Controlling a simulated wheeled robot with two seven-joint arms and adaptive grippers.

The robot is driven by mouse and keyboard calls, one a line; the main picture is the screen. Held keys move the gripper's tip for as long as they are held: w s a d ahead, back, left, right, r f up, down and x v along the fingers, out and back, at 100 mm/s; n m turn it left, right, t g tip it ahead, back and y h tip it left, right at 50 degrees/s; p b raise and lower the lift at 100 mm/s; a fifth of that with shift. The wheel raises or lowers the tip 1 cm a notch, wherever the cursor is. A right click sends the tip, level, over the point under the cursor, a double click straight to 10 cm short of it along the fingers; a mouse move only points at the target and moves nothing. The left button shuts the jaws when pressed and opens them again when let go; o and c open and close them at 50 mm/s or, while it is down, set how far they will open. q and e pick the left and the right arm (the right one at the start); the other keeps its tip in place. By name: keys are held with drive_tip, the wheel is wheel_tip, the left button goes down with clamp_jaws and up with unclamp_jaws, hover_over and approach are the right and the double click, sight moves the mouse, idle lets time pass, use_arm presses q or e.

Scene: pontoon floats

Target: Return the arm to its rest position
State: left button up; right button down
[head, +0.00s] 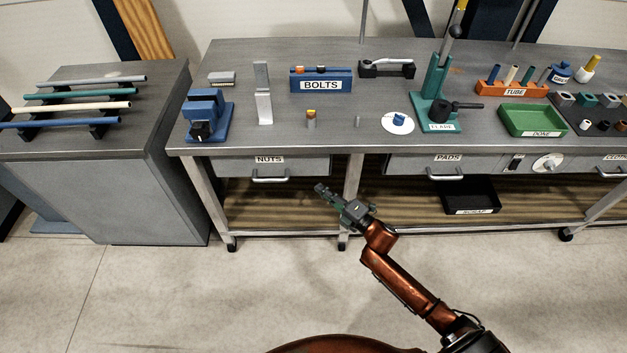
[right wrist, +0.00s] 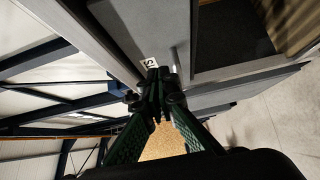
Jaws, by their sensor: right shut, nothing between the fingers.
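My right arm reaches up from the bottom right in the head view. Its right gripper (head: 322,190) is in the air in front of the workbench (head: 290,145), below the bench top's front edge. The right gripper is shut and empty. In the right wrist view its dark green fingers (right wrist: 157,85) meet at the tips, with the bench front and a drawer label behind them. My left gripper is not in view.
The bench top holds a blue vise (head: 207,115), a BOLTS bin (head: 321,80), a teal flare press (head: 436,95), a green DONE tray (head: 533,121) and an orange TUBE rack (head: 511,89). A tube stand (head: 100,140) is at left. The floor (head: 200,300) in front is clear.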

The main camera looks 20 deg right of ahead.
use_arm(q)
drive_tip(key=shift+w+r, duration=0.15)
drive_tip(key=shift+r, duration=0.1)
use_arm(e)
drive_tip(key=shift+v, duration=1.55)
